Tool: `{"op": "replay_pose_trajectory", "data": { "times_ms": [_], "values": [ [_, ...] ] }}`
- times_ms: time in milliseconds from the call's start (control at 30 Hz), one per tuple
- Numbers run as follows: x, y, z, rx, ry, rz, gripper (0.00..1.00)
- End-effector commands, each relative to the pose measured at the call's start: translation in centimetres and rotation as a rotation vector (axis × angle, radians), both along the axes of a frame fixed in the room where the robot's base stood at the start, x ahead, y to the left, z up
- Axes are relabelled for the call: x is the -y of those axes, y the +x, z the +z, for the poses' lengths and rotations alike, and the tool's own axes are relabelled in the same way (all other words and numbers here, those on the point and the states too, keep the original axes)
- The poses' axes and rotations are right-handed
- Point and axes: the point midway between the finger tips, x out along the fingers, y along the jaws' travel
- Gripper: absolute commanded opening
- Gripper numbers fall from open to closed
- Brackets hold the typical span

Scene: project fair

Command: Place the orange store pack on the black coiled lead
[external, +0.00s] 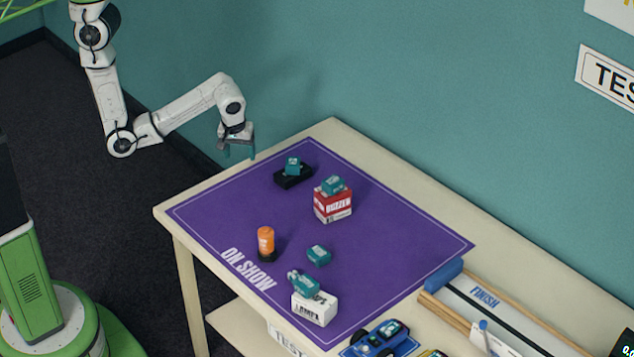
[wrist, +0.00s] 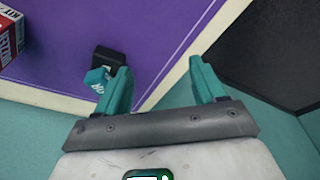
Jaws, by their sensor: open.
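The orange store pack (external: 265,239) is a small upright orange cylinder with a pale band, on the left part of the purple mat. It stands on a low dark thing (external: 268,256), which looks like the black coiled lead; its coils are too small to make out. The pack appears to rest on it, upright. My gripper (external: 239,155) is open and empty, above the table's far left edge, well away from the pack. In the wrist view, my gripper (wrist: 160,74) shows its two teal fingers apart with nothing between them. The pack and lead are not in the wrist view.
A black box (external: 290,179) with a teal block (external: 292,165) is nearest my gripper. A red box (external: 332,206), a white box (external: 314,308) and a loose teal block (external: 318,255) are on the purple mat (external: 390,240). A blue toy car (external: 380,338) is at the front.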

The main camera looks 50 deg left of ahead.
Motion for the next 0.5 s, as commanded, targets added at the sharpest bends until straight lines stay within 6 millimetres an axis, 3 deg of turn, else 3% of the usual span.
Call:
{"op": "replay_pose_trajectory", "data": {
  "times_ms": [33, 200, 333, 500],
  "values": [
    [-2.5, -0.8, -0.5, -0.016, 0.019, -0.053, 0.70],
    [-7.5, -4.5, -1.4, -0.072, 0.046, -0.290, 0.70],
    [-9.4, -8.0, -1.5, -0.107, 0.032, -0.465, 0.70],
    [-9.6, -11.4, -1.0, -0.124, -0.005, -0.640, 0.70]
  ]
}}
